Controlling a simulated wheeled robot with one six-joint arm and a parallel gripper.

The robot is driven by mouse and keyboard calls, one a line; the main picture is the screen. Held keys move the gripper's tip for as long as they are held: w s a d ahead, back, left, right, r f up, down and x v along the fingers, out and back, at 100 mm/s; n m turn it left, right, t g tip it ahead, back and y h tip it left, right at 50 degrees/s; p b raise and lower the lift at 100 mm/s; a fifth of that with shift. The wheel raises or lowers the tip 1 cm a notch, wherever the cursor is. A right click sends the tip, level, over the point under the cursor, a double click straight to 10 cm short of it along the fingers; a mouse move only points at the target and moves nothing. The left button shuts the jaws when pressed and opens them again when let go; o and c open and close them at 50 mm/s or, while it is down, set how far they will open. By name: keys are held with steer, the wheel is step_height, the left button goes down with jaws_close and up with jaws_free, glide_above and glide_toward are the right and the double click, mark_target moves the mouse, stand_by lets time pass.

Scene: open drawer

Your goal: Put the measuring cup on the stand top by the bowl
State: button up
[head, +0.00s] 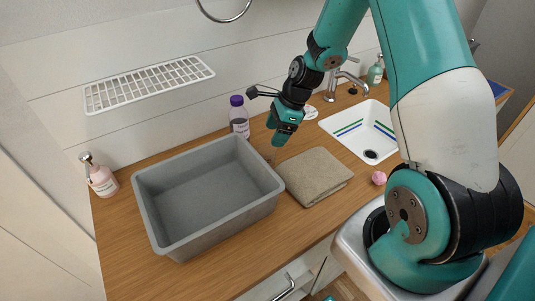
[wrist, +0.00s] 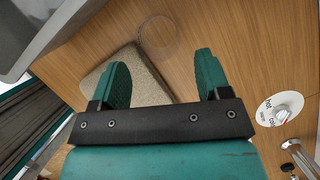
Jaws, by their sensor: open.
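My gripper (head: 279,141) is above the wooden counter, between the grey tub and the folded towel. In the wrist view my gripper (wrist: 163,72) has its two teal fingers wide apart with nothing held between them. A faint clear round outline (wrist: 158,33) lies on the wood beyond the fingers, near the towel; it may be a clear cup, but I cannot tell for sure. No bowl or stand top can be made out in either view.
A grey tub (head: 141,202) stands left of a folded beige towel (head: 316,174). A purple-capped bottle (head: 239,118) is behind the tub. A pink soap dispenser (head: 101,179) stands far left. The sink (head: 375,112), faucet (head: 342,80) and small pink item (head: 379,178) are right. A drawer handle (head: 287,288) shows below.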

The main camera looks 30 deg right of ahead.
mark_target(268, 155)
steer(key=x, duration=0.3)
steer(key=shift+a+f, duration=0.15)
steer(key=shift+f, duration=0.05)
steer(key=shift+p+x, duration=1.1)
steer(key=shift+x, duration=1.6)
steer(key=shift+s, duration=0.15)
steer(key=c, duration=0.7)
steer(key=shift+c, duration=0.2)
